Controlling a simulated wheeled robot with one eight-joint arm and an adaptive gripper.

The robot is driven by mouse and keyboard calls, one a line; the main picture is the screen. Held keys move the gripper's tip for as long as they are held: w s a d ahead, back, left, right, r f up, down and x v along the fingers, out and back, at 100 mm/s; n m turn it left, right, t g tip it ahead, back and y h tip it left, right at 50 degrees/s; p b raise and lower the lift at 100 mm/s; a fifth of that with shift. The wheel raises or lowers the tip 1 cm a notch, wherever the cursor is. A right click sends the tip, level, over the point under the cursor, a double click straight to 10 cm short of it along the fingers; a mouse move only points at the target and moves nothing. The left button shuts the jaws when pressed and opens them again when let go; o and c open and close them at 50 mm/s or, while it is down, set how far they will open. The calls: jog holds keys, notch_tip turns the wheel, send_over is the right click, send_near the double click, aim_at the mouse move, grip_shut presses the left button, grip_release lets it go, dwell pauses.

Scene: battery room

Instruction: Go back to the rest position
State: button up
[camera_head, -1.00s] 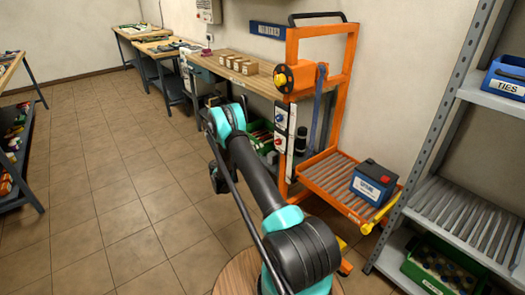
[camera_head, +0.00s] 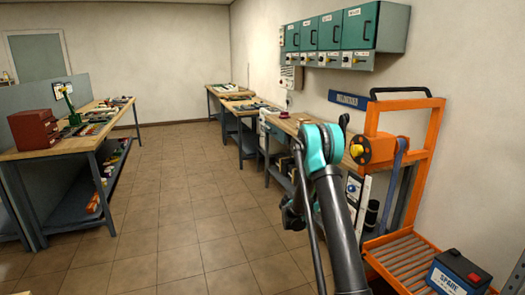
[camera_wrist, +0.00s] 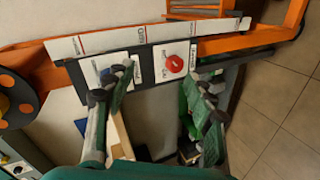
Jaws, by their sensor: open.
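Beyond the fingers is a panel (camera_wrist: 180,62) with a red round knob. I cannot tell how far the fingers are from it. In the head view my gripper (camera_head: 292,213) hangs low beside the bent teal and black arm, partly hidden and small. The orange lift cart (camera_head: 432,130) stands to the right of the arm. A dark battery labelled SPARE (camera_head: 455,275) sits at its roller bed (camera_head: 402,262).
A long workbench (camera_head: 290,124) runs along the right wall, with teal cabinets (camera_head: 345,32) above it. Another workbench (camera_head: 70,142) with a red drawer box (camera_head: 34,130) stands at the left. The tiled floor (camera_head: 180,215) between them is clear.

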jog(key=s+a+r+y, duration=0.3)
jog(key=s, duration=0.7)
jog(key=s+a+r+y, duration=0.2)
jog(key=s+y, duration=0.1)
jog(key=s, duration=0.6)
jog(key=s+a+r+y, duration=0.3)
jog(key=s, duration=0.7)
jog(key=s+a+f+m+y, duration=0.1)
jog(key=s+a, duration=0.5)
jog(key=s, duration=0.6)
jog(key=f+y, duration=0.1)
jog(key=y, duration=0.1)
jog(key=shift+s+f+g+y, duration=0.2)
jog(key=shift+s+g+y, duration=0.1)
jog(key=shift+s, duration=0.1)
jog(key=shift+d, duration=0.1)
